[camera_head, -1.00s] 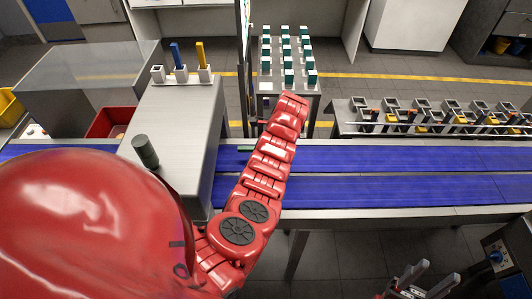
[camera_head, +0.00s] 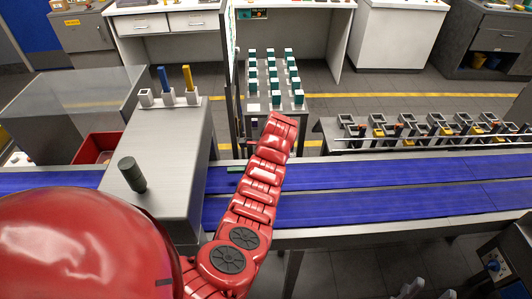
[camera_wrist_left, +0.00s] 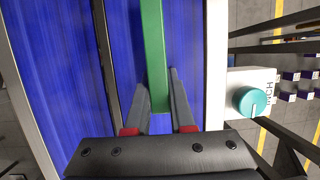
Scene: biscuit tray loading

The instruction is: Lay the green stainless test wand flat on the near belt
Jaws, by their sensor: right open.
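The green test wand (camera_wrist_left: 153,55) shows as a long bar over the far belt (camera_wrist_left: 185,45) in the left wrist view, with its near end between my left gripper's fingers (camera_wrist_left: 159,80), which close against its sides. In the head view a short piece of the wand (camera_head: 237,169) shows at the far belt, left of my red left arm; the arm hides the rest and the gripper. I cannot tell whether the wand touches the belt. The near belt (camera_head: 380,205) is bare. My right gripper (camera_head: 424,288) is open and empty at the bottom edge, partly cut off.
A steel counter (camera_head: 165,140) at left holds a dark green cylinder (camera_head: 132,173), a blue wand (camera_head: 163,78) and a yellow wand (camera_head: 188,78) in holders, beside an empty holder (camera_head: 146,97). A teal knob (camera_wrist_left: 250,101) sits beyond the far belt. A rack (camera_head: 420,135) stands behind the belts.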

